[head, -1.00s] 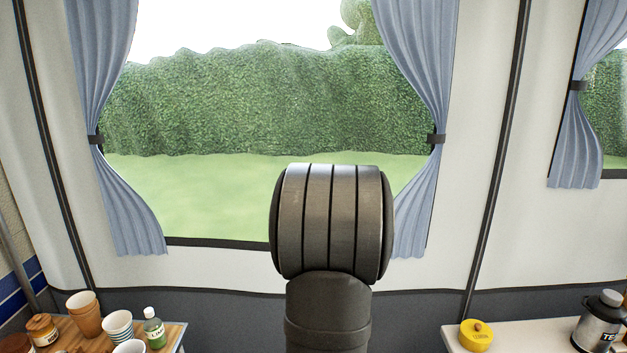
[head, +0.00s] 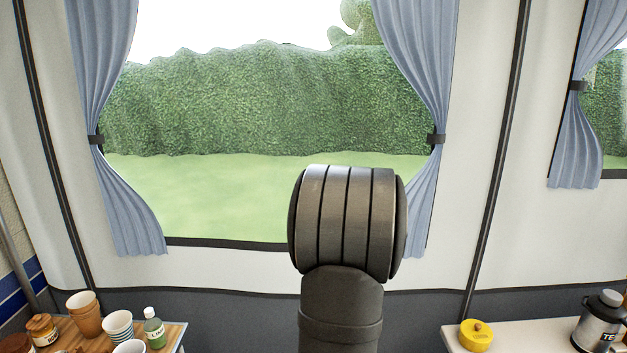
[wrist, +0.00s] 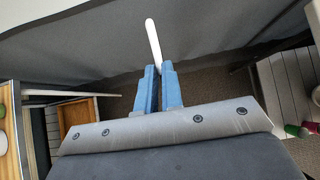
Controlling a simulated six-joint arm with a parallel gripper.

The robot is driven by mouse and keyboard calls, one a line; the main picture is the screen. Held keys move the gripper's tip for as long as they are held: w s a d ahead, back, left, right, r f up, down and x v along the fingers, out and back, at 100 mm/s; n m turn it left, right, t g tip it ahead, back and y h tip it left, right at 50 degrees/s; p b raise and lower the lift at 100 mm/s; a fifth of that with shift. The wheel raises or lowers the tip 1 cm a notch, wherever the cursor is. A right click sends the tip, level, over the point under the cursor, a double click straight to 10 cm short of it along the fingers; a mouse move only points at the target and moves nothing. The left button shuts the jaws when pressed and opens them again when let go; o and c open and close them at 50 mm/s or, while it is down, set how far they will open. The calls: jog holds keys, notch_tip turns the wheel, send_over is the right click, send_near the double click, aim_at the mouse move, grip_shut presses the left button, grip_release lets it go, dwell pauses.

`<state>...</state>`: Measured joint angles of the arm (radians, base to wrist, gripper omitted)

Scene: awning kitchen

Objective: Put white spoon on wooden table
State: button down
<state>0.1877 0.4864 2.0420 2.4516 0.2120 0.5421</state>
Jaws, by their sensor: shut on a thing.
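In the wrist view my gripper (wrist: 159,72) has blue fingers shut on a white spoon (wrist: 152,38). The spoon's slim white end sticks out past the fingertips, tilted slightly; its other part is hidden between and behind the fingers. The gripper is over the floor gap between two pieces of furniture. The wooden table (head: 174,331) is at the lower left in the head view, with a wood-brown top. The gripper and spoon do not show in the head view.
Several cups (head: 117,325), a green bottle (head: 154,328) and a jar (head: 43,329) stand on the wooden table. A pale counter (head: 540,336) at the right holds a yellow container (head: 476,335) and a flask (head: 599,322). A tent wall with a window stands ahead.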

jog(key=shift+w+f, duration=0.4)
jog(key=shift+f, duration=0.45)
jog(key=shift+w+f, duration=0.4)
jog(key=shift+f, duration=0.4)
jog(key=shift+w+f, duration=0.4)
jog(key=shift+f, duration=0.45)
jog(key=shift+r, duration=0.1)
